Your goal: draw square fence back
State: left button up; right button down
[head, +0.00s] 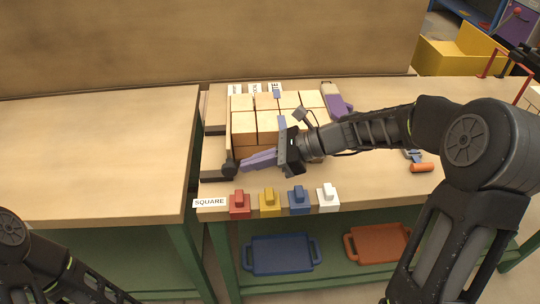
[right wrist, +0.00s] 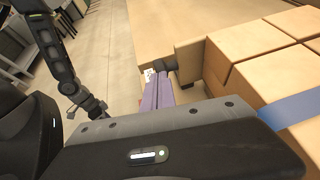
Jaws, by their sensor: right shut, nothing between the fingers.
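The fence end (right wrist: 190,57) and knob (right wrist: 170,63) also show in the right wrist view. My right gripper (head: 246,164) is shut and empty, its purple fingers low at the front left of the bricks. The fingertips (right wrist: 157,82) are close to the knob; I cannot tell whether they touch it. My left arm shows at the lower left, but its gripper is out of view.
A SQUARE label (head: 209,203) and red (head: 240,207), yellow (head: 270,205), blue (head: 299,204) and white (head: 327,200) blocks line the bench front. An orange-handled tool (head: 421,168) lies right. A blue tray (head: 279,256) sits below. The left bench (head: 90,155) is clear.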

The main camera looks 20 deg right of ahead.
aim_at(227, 172)
jog(key=shift+w+a+f, duration=0.15)
jog(key=shift+a+f, duration=0.1)
jog(key=shift+a, duration=0.25)
pick_arm(q)
jog(key=shift+r, duration=0.15)
pick_arm(e)
jog(key=a, duration=0.2)
jog(key=w+a, duration=0.1)
jog(key=a, duration=0.2)
jog(key=shift+w, duration=0.1)
pick_arm(q)
jog(key=shift+r, duration=0.1)
pick_arm(e)
jog(key=shift+r, duration=0.15)
